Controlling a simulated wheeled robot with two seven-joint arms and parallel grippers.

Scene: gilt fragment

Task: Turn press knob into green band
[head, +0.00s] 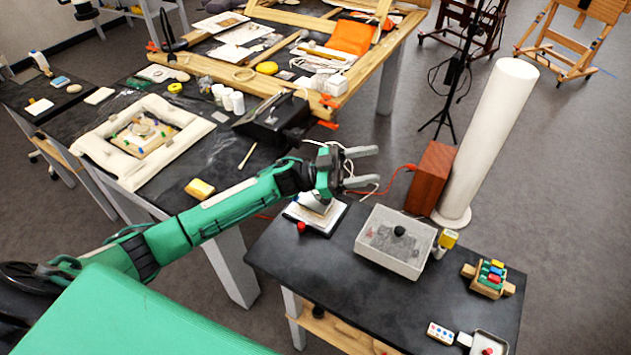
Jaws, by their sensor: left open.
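My left gripper (370,166) is open and empty, its two fingers pointing right above the back left part of the dark side table (330,270). Just below it a small pale device (318,202) stands on a white-and-black pad, partly hidden by the gripper. A small red knob (301,227) is at the pad's front left. I cannot tell which of these is the press knob, and no green band is readable. My right gripper is not in view.
Colored blocks in a wooden holder (488,278) and a yellow-topped bottle (446,240) are at right. A cluttered workbench (235,165) is at left. The table's front left is clear.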

